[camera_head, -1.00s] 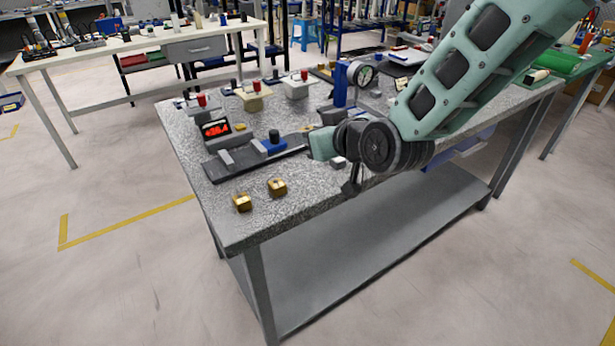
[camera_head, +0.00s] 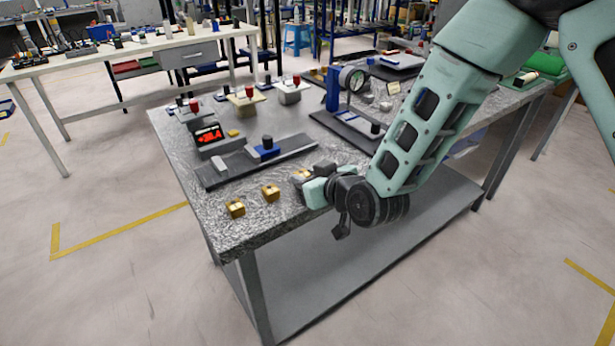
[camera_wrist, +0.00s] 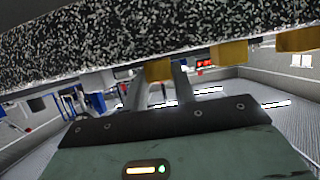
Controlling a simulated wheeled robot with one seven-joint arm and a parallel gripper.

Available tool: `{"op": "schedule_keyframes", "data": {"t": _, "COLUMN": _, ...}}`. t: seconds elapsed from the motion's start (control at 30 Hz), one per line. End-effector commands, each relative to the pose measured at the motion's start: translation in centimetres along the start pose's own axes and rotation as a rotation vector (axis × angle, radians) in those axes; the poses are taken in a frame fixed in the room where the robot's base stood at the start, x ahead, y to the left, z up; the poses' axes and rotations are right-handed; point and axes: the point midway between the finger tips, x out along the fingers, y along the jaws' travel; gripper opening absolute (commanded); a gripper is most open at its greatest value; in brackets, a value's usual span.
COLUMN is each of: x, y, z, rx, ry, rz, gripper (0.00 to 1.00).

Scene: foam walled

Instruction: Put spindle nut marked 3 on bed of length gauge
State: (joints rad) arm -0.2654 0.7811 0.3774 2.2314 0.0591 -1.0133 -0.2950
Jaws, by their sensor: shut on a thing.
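The length gauge has a red lit display (camera_head: 208,135) and a long dark bed (camera_head: 292,147) carrying a grey block (camera_head: 220,165) and a blue slide with a black knob (camera_head: 266,149). Two brass spindle nuts, a left one (camera_head: 236,208) and a right one (camera_head: 270,193), stand in front of it near the table edge. My gripper (camera_head: 303,178) is low at the same edge, right of them, shut on a third brass nut, which shows between the fingers in the wrist view (camera_wrist: 160,70). The other two show beside it there. No number is legible on any nut.
The grey speckled table (camera_head: 265,228) has free room around the nuts. A dial gauge on a blue stand (camera_head: 333,90) is behind my gripper. Fixtures with red knobs, such as the beige one (camera_head: 246,97), stand at the back. A small brass piece (camera_head: 233,133) lies by the display.

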Motion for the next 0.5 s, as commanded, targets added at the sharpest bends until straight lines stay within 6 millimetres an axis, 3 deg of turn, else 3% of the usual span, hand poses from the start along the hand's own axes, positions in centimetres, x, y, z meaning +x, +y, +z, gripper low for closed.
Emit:
{"op": "schedule_keyframes", "data": {"t": 0.27, "x": 0.19, "y": 0.01, "z": 0.44, "rx": 0.000, "ry": 0.001, "rz": 0.000, "gripper": 0.01}}
{"op": "schedule_keyframes", "data": {"t": 0.3, "x": 0.16, "y": 0.02, "z": 0.38, "rx": 0.000, "ry": 0.000, "rz": 0.000, "gripper": 0.32}}
{"op": "schedule_keyframes", "data": {"t": 0.37, "x": 0.13, "y": 0.02, "z": 0.33, "rx": 0.000, "ry": 0.000, "rz": 0.000, "gripper": 0.49}}
{"op": "schedule_keyframes", "data": {"t": 0.5, "x": 0.13, "y": 0.02, "z": 0.33, "rx": 0.000, "ry": -0.001, "rz": 0.000, "gripper": 0.49}}
